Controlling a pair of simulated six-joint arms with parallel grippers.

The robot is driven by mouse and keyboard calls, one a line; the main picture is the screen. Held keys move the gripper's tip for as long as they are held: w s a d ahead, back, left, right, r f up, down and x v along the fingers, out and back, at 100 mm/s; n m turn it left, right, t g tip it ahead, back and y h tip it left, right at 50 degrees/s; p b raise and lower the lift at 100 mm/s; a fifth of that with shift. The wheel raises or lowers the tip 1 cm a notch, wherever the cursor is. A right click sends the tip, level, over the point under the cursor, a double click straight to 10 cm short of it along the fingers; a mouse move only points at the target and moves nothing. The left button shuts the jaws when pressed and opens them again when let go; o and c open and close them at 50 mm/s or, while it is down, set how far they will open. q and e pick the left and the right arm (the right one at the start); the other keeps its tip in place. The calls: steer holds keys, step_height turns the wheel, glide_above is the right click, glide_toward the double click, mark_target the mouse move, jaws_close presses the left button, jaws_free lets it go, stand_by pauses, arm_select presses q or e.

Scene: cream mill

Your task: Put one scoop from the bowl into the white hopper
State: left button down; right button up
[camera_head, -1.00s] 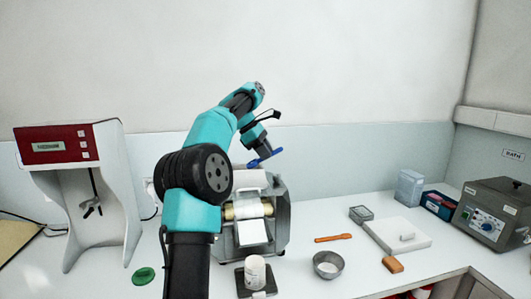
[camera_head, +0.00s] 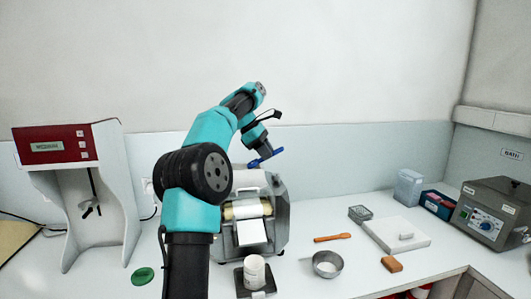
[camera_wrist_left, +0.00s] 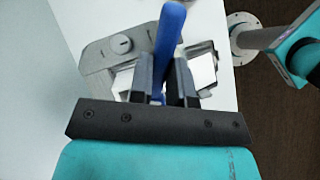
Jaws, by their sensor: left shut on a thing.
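My left gripper (camera_head: 261,142) is shut on a blue tool (camera_head: 265,157), probably a scoop, and holds it above the grey mill (camera_head: 279,217). A white part on the mill's top (camera_head: 248,180), apparently the hopper, lies below the tool, partly hidden by my arm. The metal bowl (camera_head: 327,274) stands right of the mill with pale content inside. My right gripper is not in view.
A white jar (camera_head: 254,272) stands on a dark plate in front of the mill. An orange spatula (camera_head: 332,238), a white board (camera_head: 396,234) and a brown block (camera_head: 391,264) lie to the right. A green lid (camera_head: 143,276) and a red-topped machine (camera_head: 70,144) are left.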

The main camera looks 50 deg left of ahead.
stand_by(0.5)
arm_select(q)
steer(key=shift+r, duration=3)
